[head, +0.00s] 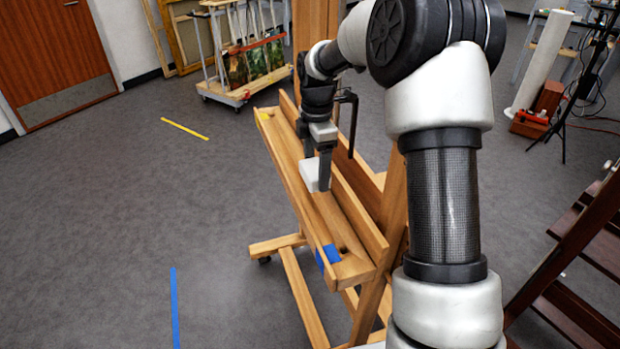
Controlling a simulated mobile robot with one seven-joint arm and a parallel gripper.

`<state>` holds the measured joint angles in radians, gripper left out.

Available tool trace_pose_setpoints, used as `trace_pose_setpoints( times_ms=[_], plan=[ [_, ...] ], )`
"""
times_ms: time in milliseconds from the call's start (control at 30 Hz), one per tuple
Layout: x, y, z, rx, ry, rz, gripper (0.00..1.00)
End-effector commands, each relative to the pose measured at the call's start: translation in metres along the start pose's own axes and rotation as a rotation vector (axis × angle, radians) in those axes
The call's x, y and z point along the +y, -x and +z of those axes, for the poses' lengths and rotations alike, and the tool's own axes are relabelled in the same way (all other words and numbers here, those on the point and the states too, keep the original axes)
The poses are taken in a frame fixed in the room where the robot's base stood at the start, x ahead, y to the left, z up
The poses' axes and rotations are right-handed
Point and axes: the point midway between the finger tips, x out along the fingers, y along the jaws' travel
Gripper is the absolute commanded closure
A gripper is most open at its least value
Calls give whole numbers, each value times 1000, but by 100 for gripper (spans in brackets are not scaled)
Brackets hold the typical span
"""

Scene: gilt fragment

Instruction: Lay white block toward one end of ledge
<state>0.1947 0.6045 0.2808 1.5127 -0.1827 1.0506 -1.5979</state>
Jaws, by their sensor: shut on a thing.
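The white block (309,175) is in my gripper (318,172), between its fingers, at the middle stretch of the ledge. The ledge (330,216) is a long wooden trough on a wooden easel. Blue tape (328,256) marks its near end and yellow tape (265,115) marks its far end. My gripper points down and is shut on the block. The block is low over the ledge, close to its front lip; I cannot tell whether it touches the ledge.
The easel's upright and a dark bracket (352,115) stand close behind the gripper. A dark wooden stepped stand (585,235) is at the right. A cart with pictures (240,80) stands behind. The floor left of the easel is open, with yellow and blue tape strips.

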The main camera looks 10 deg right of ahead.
Motion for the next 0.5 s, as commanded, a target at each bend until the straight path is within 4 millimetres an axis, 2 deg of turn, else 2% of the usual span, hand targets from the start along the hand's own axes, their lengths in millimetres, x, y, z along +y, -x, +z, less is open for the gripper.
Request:
trace_pose_setpoints(
  times_ms=[233, 400, 500],
  plan=[
    [0, -23, 0, 0, 1, -2, 52],
    [-1, -52, 0, 0, 1, -3, 52],
    [0, -62, 0, 0, 1, 0, 52]
  ],
)
